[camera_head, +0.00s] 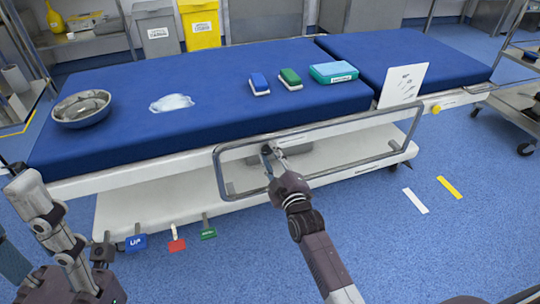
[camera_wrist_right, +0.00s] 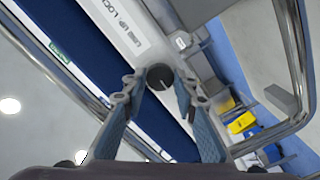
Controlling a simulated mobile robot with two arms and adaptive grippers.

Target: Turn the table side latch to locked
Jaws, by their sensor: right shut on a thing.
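The blue-padded operating table (camera_head: 215,86) runs across the head view. A metal side rail (camera_head: 340,126) is on its near side. My right gripper (camera_head: 267,149) reaches to the table's near edge, inside the rail's frame. In the right wrist view, my right gripper (camera_wrist_right: 160,92) has its two fingers closed on a dark round knob (camera_wrist_right: 160,76), the side latch. A white label (camera_wrist_right: 115,28), partly readable as "LINE UP LOC…", is beside the knob. The knob's angle is hard to tell.
On the table are a metal bowl (camera_head: 82,108), a white cloth (camera_head: 171,102), blue (camera_head: 259,83) and green (camera_head: 290,79) brushes, a teal box (camera_head: 333,72) and a white sign (camera_head: 403,84). Coloured pedals, including blue (camera_head: 136,242), stand below.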

